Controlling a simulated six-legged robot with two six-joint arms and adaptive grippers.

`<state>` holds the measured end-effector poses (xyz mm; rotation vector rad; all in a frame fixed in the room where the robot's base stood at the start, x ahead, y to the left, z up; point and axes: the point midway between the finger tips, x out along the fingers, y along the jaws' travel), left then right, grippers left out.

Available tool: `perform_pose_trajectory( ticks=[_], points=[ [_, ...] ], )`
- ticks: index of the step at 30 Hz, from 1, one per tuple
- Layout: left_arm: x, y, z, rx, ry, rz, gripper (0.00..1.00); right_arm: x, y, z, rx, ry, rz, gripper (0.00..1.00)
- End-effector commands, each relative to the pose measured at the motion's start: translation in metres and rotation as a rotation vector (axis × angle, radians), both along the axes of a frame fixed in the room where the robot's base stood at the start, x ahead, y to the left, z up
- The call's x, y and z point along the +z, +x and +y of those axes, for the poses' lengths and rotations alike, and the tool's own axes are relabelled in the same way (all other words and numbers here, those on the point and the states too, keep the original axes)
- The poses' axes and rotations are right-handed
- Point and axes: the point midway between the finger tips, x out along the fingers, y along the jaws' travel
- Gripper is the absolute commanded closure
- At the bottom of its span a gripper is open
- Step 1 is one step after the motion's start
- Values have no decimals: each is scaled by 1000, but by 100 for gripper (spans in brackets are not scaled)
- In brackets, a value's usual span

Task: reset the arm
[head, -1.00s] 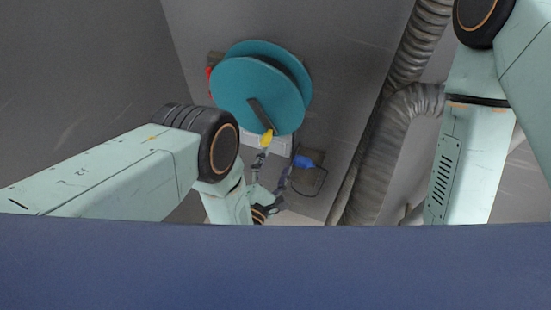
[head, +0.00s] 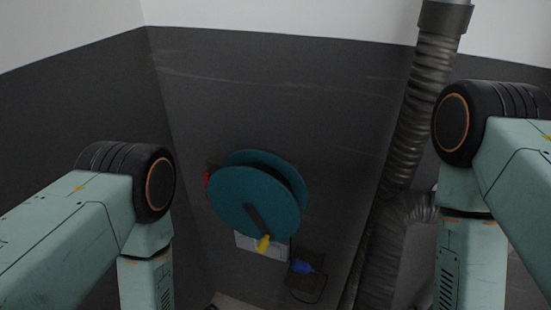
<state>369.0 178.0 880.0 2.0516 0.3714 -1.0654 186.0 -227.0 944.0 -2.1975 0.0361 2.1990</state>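My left arm comes in from the left edge in the head view, with its black-ringed elbow joint at left and a forearm link hanging down out of the frame. My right arm comes in from the right edge, with its elbow joint at upper right and its forearm also running down out of the frame. Neither gripper is in view. Whether they are open or shut is hidden below the bottom edge.
A teal reel (head: 255,198) with a yellow handle (head: 263,243) is on the dark wall (head: 290,90) ahead. A blue plug (head: 303,267) sits in a box to its lower right. A ribbed grey duct (head: 409,120) runs down the wall at right.

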Motion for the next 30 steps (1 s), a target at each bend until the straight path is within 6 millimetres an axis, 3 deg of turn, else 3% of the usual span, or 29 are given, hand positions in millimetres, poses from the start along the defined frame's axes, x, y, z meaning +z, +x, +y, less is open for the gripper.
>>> perform_pose_trajectory(
  ticks=[6,16,30],
  points=[
    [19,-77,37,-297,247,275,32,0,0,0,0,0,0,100],
    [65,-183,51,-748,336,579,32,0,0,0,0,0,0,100],
    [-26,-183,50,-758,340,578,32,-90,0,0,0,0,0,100]
  ],
)
